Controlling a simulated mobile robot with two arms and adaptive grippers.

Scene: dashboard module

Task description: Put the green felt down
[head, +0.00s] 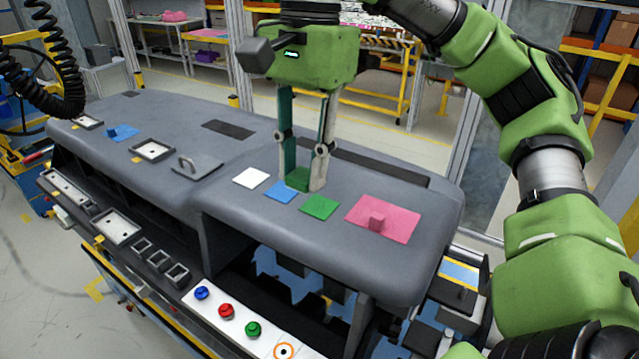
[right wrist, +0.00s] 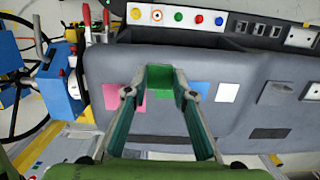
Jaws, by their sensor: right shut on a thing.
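My right gripper (head: 304,180) points down over the right part of the grey dashboard, its fingers shut on a small green piece (head: 298,179), which I take to be the green felt. In the right wrist view, the green piece (right wrist: 160,77) shows between the fingertips (right wrist: 157,88). A flat green square (head: 319,208) lies on the dashboard just right of and in front of the fingertips. Whether the held piece touches the surface, I cannot tell. My left gripper is not in view.
A blue square (head: 281,191) and a white square (head: 250,178) lie left of the green square. Coloured buttons (head: 226,311) line the front panel.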

